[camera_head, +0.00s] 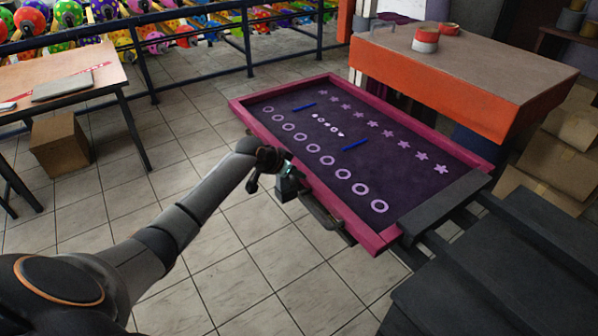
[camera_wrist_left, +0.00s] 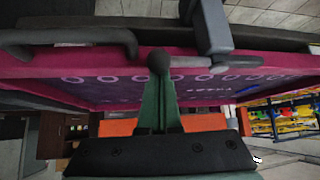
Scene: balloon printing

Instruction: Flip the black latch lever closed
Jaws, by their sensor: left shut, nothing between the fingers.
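The black latch lever (camera_wrist_left: 240,62) shows in the left wrist view as a dark bar lying along the magenta frame (camera_wrist_left: 285,68), to the right of my fingers. It joins a dark upright clamp piece (camera_wrist_left: 208,28). My left gripper (camera_wrist_left: 160,68) is shut and empty, its fingertips at a dark rounded end close to the lever's left end. I cannot tell whether they touch. In the head view my left gripper (camera_head: 288,180) is at the near-left side of the magenta-framed printing screen (camera_head: 300,165), and the lever cannot be made out there. My right gripper is out of view.
A black handle (camera_head: 325,215) sticks out from the screen's near side. Dark grey machine parts (camera_head: 480,280) fill the lower right. An orange-edged table (camera_head: 470,95) stands behind, with a balloon rack (camera_head: 180,40) farther back. The tiled floor left of the screen is open.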

